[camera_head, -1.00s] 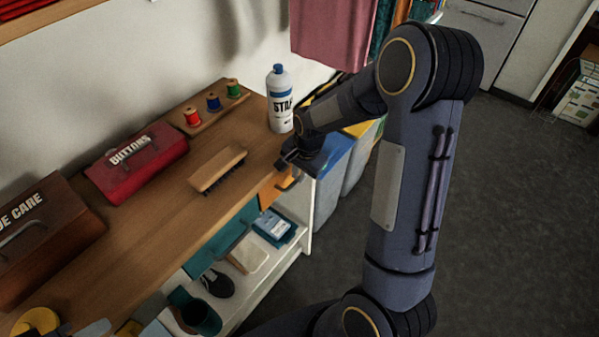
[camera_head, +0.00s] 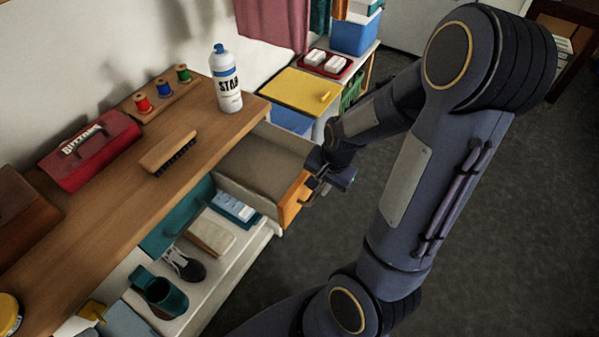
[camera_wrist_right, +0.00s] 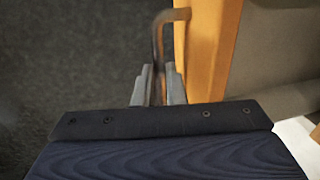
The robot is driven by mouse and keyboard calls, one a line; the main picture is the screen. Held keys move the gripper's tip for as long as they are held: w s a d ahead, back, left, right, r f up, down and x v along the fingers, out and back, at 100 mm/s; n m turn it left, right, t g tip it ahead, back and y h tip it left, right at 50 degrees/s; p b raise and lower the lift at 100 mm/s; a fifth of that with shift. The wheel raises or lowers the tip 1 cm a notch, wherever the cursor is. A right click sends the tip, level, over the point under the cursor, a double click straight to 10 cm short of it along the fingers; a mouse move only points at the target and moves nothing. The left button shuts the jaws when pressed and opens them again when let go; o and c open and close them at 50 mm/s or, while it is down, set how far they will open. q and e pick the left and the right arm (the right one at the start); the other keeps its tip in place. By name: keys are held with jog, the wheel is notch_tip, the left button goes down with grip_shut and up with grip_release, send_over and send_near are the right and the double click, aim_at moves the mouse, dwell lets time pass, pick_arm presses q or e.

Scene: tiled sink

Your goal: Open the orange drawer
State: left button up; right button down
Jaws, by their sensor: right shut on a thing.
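The orange drawer (camera_head: 291,205) is pulled out from under the right end of the wooden counter. Its grey inside (camera_head: 262,165) shows and looks empty. My right gripper (camera_head: 318,190) is at the drawer's orange front, shut on its handle. In the right wrist view my right gripper (camera_wrist_right: 157,85) has its two grey fingers around the brown bar handle (camera_wrist_right: 158,45), beside the orange front (camera_wrist_right: 205,50). My left gripper is not in view.
On the counter (camera_head: 110,215) are a brush (camera_head: 168,150), a red box (camera_head: 90,150), thread spools (camera_head: 163,88) and a white bottle (camera_head: 226,80). Grey floor to the right is clear.

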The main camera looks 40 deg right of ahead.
jog(key=shift+s+d, duration=0.4)
jog(key=shift+s, duration=0.45)
jog(key=shift+s+d, duration=0.35)
jog(key=shift+s, duration=0.5)
jog(key=c, duration=1.8)
grip_release()
jog(key=shift+o, duration=0.2)
notch_tip(320, 180, up, 8)
jog(key=s+p, duration=0.1)
jog(key=p, duration=0.1)
jog(key=shift+s+d+f, duration=0.15)
jog(key=shift+d, duration=0.15)
